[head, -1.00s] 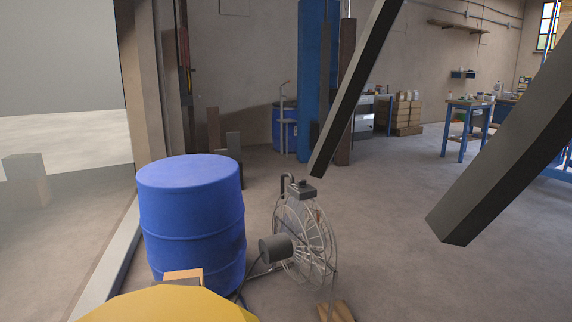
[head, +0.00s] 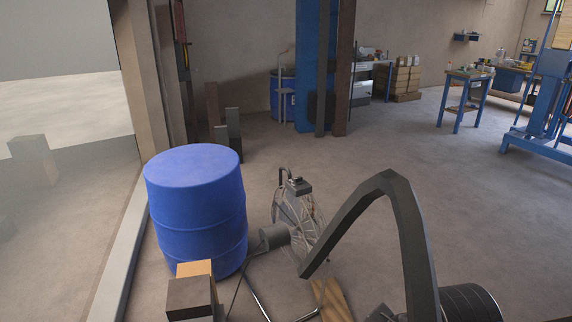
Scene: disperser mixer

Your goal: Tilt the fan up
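The fan (head: 309,217) stands on the floor in the middle of the head view, beside the blue drum. It has a round wire cage, a grey motor (head: 274,237) on its left side and a small dark box with a curved handle on top. The cage looks roughly upright and faces right. A dark bent part of mine (head: 391,185) arches in from the lower right. Its tip is in front of the cage's lower right edge in the picture; I cannot tell whether it touches. I cannot make out two fingertips or their opening.
A blue drum (head: 196,210) stands close to the fan's left. A low wooden piece (head: 332,300) lies by the fan's base. Posts (head: 318,70), boxes (head: 400,83) and a blue worktable (head: 466,90) stand farther back. The floor to the fan's right is open.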

